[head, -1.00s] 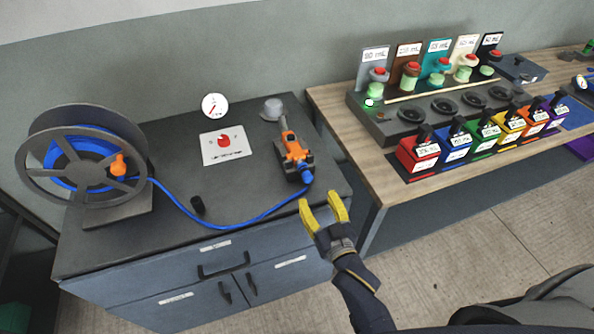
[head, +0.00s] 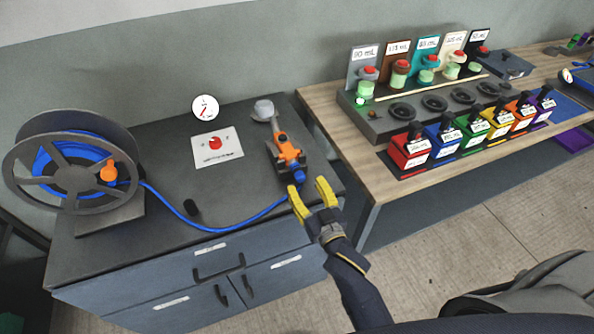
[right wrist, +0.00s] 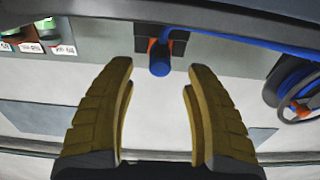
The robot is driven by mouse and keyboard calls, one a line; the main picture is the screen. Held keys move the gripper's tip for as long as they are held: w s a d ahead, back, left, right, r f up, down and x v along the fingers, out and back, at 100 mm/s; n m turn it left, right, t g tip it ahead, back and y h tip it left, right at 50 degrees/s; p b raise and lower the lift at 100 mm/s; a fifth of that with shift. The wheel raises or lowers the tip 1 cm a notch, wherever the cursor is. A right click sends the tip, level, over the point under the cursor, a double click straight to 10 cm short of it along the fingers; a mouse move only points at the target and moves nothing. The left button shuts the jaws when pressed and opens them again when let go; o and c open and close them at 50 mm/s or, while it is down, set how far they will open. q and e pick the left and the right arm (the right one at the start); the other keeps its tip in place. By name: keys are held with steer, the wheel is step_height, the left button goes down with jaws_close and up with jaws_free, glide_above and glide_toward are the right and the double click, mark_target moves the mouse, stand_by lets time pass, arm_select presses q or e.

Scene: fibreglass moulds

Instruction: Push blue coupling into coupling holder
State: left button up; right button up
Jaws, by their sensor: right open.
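The blue coupling (head: 298,174) is at the near end of the orange and dark coupling holder (head: 287,153), on the dark cabinet top near its right edge. The blue hose runs to it from the left. My right gripper (head: 307,187), with yellow fingers, is open and empty just in front of the coupling. In the right wrist view, the coupling (right wrist: 160,66) shows beyond and between the open fingertips (right wrist: 158,78), with orange parts of the holder (right wrist: 152,46) behind it. I cannot tell how deep the coupling sits. My left gripper is not in view.
A hose reel (head: 75,172) stands on the cabinet's left. A card (head: 217,147), a gauge (head: 205,107) and a grey knob (head: 264,110) are behind. A wooden table (head: 375,180) with coloured boxes stands to the right.

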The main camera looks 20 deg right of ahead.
mark_target(297, 172)
steer(key=shift+w+a, duration=0.2)
steer(key=shift+w, duration=1.5)
steer(key=shift+w+a, duration=0.15)
steer(key=shift+w, duration=1.55)
jaws_close()
steer(key=shift+s, duration=0.1)
steer(key=shift+s+d, duration=0.15)
steer(key=shift+s, duration=1.3)
steer(key=shift+s+d, duration=0.15)
steer(key=shift+s, duration=1.25)
